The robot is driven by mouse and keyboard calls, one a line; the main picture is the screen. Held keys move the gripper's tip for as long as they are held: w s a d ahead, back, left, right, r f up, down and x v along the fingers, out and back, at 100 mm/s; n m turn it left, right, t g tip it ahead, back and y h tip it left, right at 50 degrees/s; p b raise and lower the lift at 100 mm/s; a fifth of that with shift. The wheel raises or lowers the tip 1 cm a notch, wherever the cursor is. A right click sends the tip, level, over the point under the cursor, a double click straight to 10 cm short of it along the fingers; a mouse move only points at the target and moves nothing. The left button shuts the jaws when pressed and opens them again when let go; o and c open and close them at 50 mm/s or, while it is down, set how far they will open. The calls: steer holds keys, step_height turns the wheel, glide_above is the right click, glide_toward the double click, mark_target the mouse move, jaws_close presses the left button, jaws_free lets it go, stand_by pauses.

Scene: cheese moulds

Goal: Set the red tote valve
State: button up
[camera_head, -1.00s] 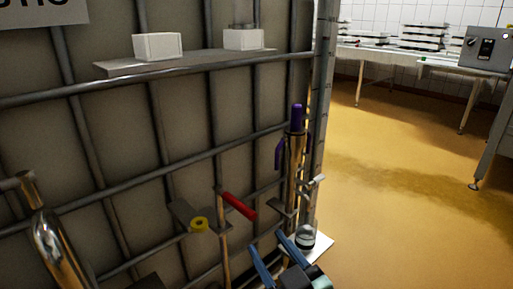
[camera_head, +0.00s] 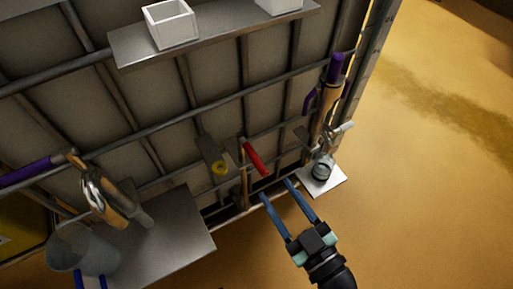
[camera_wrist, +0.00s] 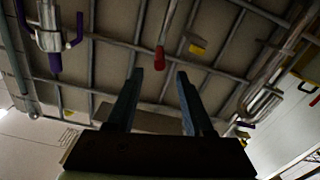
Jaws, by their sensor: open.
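The red valve handle (camera_head: 255,158) is a slim red lever on the front of the caged grey tote (camera_head: 160,105). It slants down to the right in the head view. In the wrist view its red end (camera_wrist: 160,58) shows just beyond my fingertips, centred between them. My gripper (camera_head: 276,188) is open and empty, its two long blue fingers pointing at the tote. In the head view the fingertips are just below and right of the handle. They appear apart from it. The gripper also shows in the wrist view (camera_wrist: 160,76).
A yellow-ended fitting (camera_head: 219,168) is left of the red handle. A purple-topped metal fitting (camera_head: 333,72) and a clear jar (camera_head: 322,166) on a white plate are to the right. A bucket (camera_head: 82,249) and a steel shelf (camera_head: 165,240) are lower left. Yellow floor at right is clear.

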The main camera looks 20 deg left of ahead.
mark_target(244, 142)
steer(key=x, duration=1)
steer(key=shift+w+a, duration=0.2)
jaws_close()
stand_by(1.0)
